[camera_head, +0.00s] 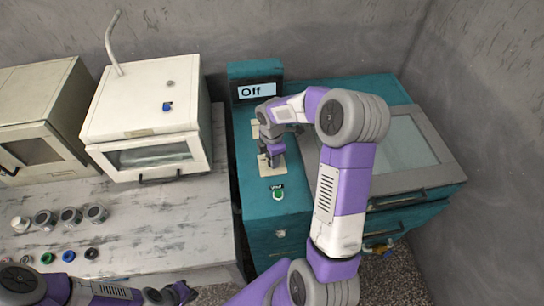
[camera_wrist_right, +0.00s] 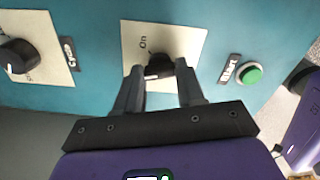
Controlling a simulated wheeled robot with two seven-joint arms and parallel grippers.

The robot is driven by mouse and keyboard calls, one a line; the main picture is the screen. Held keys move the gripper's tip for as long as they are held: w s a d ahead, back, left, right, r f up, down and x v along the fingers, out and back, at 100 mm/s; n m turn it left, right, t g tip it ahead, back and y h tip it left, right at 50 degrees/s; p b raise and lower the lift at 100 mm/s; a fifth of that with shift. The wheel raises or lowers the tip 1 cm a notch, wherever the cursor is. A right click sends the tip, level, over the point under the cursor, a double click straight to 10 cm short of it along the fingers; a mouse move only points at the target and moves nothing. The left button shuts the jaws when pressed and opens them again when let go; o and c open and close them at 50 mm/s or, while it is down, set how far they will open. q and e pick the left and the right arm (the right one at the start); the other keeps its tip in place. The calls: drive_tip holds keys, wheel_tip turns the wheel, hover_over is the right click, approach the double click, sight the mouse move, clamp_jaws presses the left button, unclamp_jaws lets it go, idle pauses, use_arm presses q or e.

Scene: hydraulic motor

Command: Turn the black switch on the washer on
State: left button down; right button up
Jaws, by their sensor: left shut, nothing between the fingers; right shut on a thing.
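The teal washer (camera_head: 262,220) stands at the centre right, and its display (camera_head: 258,90) reads "Off". The black switch (camera_wrist_right: 158,66) sits on a cream plate (camera_wrist_right: 190,40) marked "On". My right gripper (camera_wrist_right: 160,72) is shut on this switch, with one finger on each side of it. In the head view, my right gripper (camera_head: 271,158) is over the lower plate and hides the switch. My left gripper (camera_head: 182,293) is shut and empty at the bottom left, away from the washer.
A second black knob (camera_wrist_right: 15,56) and a green button (camera_wrist_right: 249,73) flank the held switch. A white oven-like box (camera_head: 146,115) stands on the marble counter (camera_head: 170,225) at left, with several small knobs in front. Grey walls close in behind and right.

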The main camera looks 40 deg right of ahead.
drive_tip(key=m, duration=0.6)
drive_tip(key=m+b, duration=0.1)
drive_tip(key=m, duration=0.5)
drive_tip(key=shift+m, duration=0.3)
idle(0.4)
drive_tip(key=o, duration=1)
drive_tip(key=shift+o, duration=0.2)
drive_tip(key=shift+r, duration=0.15)
wheel_tip(320, 180, up, 7)
drive_tip(key=shift+r+p, duration=0.2)
drive_tip(key=shift+p, duration=0.4)
